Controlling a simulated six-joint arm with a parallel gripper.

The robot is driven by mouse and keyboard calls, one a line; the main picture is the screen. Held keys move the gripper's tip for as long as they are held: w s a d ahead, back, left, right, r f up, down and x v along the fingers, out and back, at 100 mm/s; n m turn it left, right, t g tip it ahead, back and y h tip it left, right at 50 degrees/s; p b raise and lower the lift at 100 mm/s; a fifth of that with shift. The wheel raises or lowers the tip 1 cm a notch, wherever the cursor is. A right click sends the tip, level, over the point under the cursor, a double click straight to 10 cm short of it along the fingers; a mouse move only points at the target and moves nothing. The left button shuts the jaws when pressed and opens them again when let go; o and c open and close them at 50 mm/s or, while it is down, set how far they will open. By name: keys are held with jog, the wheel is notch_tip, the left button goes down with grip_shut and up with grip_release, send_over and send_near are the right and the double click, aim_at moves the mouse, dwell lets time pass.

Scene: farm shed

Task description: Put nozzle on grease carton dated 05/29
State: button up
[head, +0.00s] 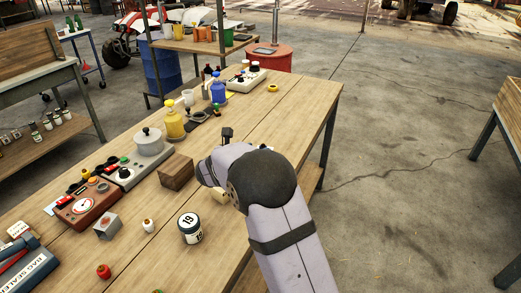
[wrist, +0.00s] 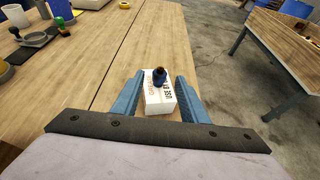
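A white carton (wrist: 161,108) with orange and dark print sits on the wooden table in the wrist view; I cannot read a date on it. A small dark blue nozzle (wrist: 159,79) with a brownish tip stands upright on top of the carton. My gripper (wrist: 160,80) has its two blue fingers spread wide, one on each side of the carton and nozzle. Clear space shows between each finger and the nozzle. In the head view my arm hides the carton, the nozzle and my fingers.
A brown wooden block (head: 176,172) and a dark, white-lidded jar marked 19 (head: 190,229) stand left of my arm. Yellow (head: 173,122) and blue (head: 217,91) bottles stand farther back.

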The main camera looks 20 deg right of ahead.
jog(key=shift+v, duration=2.75)
jog(key=s+d+f+m+g, duration=0.1)
jog(key=s+m, duration=0.1)
jog(key=s, duration=0.1)
jog(key=s+d+f+m+g, duration=0.1)
jog(key=s+f+m+g, duration=0.1)
jog(key=s, duration=0.1)
jog(key=s+d+f+m+g+y, duration=0.1)
jog(key=s+d+m, duration=0.1)
jog(key=s, duration=0.2)
jog(key=shift+f+m, duration=0.3)
jog(key=shift+f, duration=0.05)
jog(key=s+a+f+m+g+y, duration=0.2)
jog(key=s+m+y, duration=0.1)
jog(key=s+m, duration=0.3)
jog(key=s+a+f+m+g+y, duration=0.1)
jog(key=s+a+f+m+y, duration=0.1)
jog(key=s+m, duration=0.5)
jog(key=s+a+f+m+g+y, duration=0.2)
jog(key=s+m, duration=0.5)
jog(key=s, duration=0.5)
notch_tip(320, 180, down, 2)
jog(key=shift+a+f+g+y, duration=0.3)
jog(key=shift+a+y, duration=0.5)
jog(key=shift+a, duration=0.45)
jog(key=shift+s, duration=0.1)
